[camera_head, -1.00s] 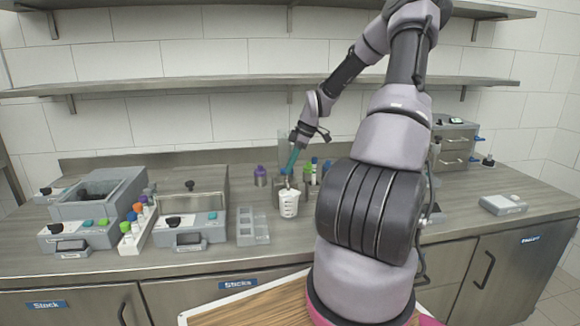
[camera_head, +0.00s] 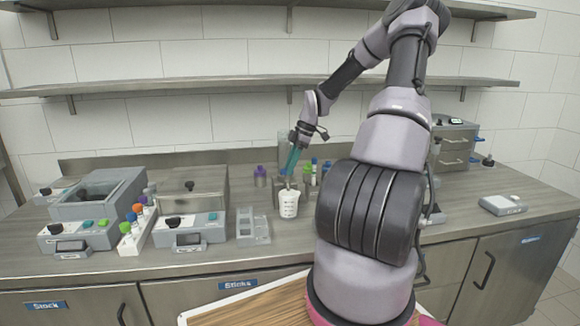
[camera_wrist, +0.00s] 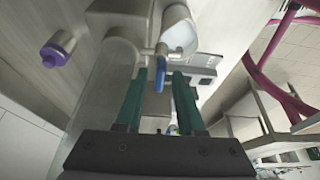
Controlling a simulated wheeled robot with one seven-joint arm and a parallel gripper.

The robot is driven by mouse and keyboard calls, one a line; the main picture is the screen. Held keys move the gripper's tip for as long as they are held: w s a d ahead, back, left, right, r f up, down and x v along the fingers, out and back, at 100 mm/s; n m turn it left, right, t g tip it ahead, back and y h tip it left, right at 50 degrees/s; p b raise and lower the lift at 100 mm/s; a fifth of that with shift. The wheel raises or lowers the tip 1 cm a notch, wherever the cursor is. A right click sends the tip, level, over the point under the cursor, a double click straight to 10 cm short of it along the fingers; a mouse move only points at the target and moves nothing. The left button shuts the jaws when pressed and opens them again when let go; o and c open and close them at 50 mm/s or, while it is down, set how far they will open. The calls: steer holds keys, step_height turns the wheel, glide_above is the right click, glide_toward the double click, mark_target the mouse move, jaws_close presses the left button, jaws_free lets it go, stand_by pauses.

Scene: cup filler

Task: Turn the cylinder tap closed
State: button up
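The tap's blue lever (camera_wrist: 160,72) shows in the wrist view, on a metal fitting at the filler's cylinder (camera_wrist: 103,78). My gripper (camera_wrist: 158,80) is open, its two green fingers pointing at the tap. The lever lies between the fingertips with a visible gap on each side. In the head view my gripper (camera_head: 290,166) is just above a white measuring cup (camera_head: 289,205) and in front of the clear cylinder (camera_head: 284,142). The cup also shows in the wrist view (camera_wrist: 180,36), beyond the tap. The lever is too small to make out in the head view.
A purple-capped bottle (camera_head: 260,177) stands left of the filler. Several coloured bottles are to its right, partly behind my arm. A grey compartment tray (camera_head: 253,228) lies left of the cup. Grey devices (camera_head: 190,229) stand further left. A shelf (camera_head: 200,86) runs above.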

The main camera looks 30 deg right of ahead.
steer(key=shift+r, duration=0.1)
steer(key=v, duration=1)
steer(key=shift+d+r, duration=0.2)
steer(key=shift+r, duration=0.05)
steer(key=s+a+r+m+h, duration=0.4)
steer(key=s+a+r+m, duration=0.5)
steer(key=a, duration=0.4)
steer(key=s+a+r+m+t+y, duration=0.1)
steer(key=s+a+r+m+t, duration=0.2)
steer(key=s, duration=0.6)
steer(key=s+a+r+m+t, duration=0.3)
steer(key=s+a+r+m, duration=0.1)
steer(key=s+r+m, duration=0.2)
steer(key=s+m, duration=0.1)
steer(key=s, duration=0.1)
steer(key=shift+s+a+r+y, duration=0.4)
